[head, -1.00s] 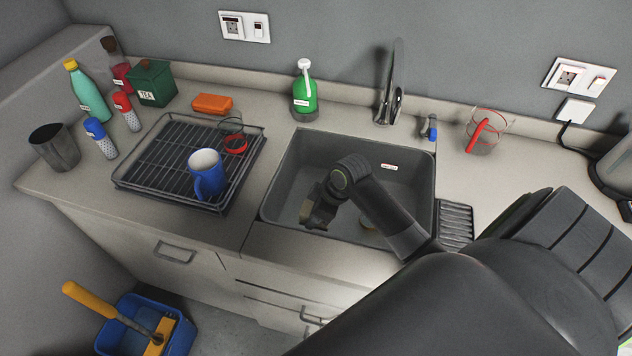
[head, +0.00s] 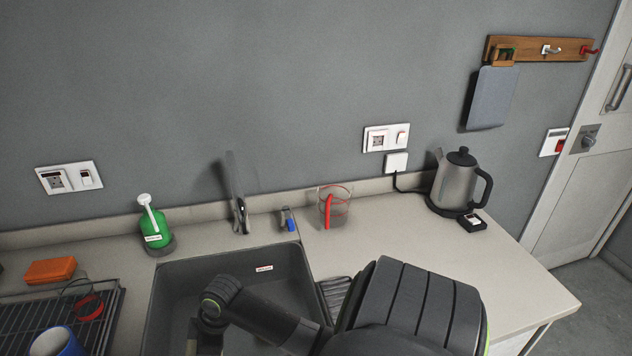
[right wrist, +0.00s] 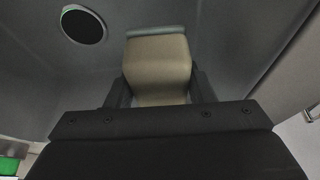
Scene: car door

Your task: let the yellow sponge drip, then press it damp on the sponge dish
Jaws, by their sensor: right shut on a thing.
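In the right wrist view my right gripper (right wrist: 160,95) is shut on a dull yellow-beige block, the sponge (right wrist: 158,62), with a grey-green strip along its far end. The sponge is between the two fingers inside the grey sink (head: 170,272). A round dark drain (right wrist: 82,25) shows beyond it to the left. In the head view my right arm reaches into the sink, and its gripper is cut off by the bottom edge. A dark ribbed piece (head: 336,291) lies right of the sink; I cannot tell if it is the sponge dish. No drops are visible. My left gripper is not in view.
A red-handled clear jug (head: 333,208) and a kettle (head: 458,182) are right. A dish rack (head: 100,318) is left. Counter (head: 415,232) before the jug is clear.

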